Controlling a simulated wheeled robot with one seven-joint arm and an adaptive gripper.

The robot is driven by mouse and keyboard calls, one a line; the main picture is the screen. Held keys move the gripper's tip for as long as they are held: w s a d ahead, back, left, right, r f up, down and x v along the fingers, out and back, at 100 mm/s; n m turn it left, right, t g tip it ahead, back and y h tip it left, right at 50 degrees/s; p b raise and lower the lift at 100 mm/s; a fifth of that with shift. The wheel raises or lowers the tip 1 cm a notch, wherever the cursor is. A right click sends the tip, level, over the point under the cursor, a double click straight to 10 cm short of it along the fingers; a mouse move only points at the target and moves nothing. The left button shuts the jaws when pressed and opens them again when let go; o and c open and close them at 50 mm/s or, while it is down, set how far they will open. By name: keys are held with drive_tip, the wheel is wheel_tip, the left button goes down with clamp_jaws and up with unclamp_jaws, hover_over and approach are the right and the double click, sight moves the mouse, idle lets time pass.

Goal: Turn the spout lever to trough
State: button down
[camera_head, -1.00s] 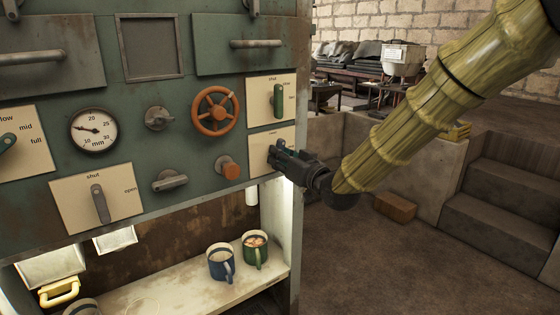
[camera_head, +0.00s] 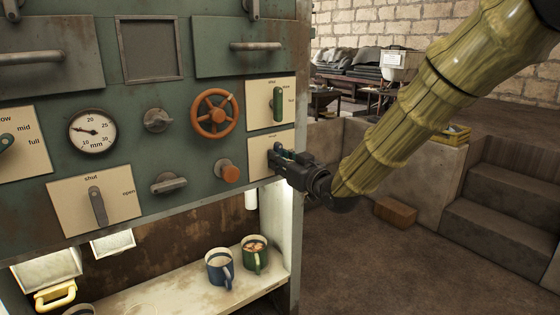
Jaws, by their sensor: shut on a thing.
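The spout lever appears to be the green lever on the lower right cream plate (camera_head: 258,142) of the green cabinet. My gripper (camera_head: 282,155) is at this plate, coming from the right, and is shut on the lever. The fingers cover most of the lever, so its exact angle is hidden. The plate's lettering is too small or covered to read, and I cannot tell which mark the lever points to.
Above is another plate with a green lever (camera_head: 277,103). An orange handwheel (camera_head: 214,113) and an orange knob (camera_head: 230,174) are to the left. A blue mug (camera_head: 219,268) and a green mug (camera_head: 255,256) stand on the shelf (camera_head: 175,288) below.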

drive_tip(key=c, duration=1.4)
unclamp_jaws()
drive_tip(key=shift+f, duration=0.2)
drive_tip(key=shift+o, duration=0.2)
drive_tip(key=shift+r, duration=0.1)
drive_tip(key=shift+s+d, duration=0.1)
drive_tip(key=v, duration=1.2)
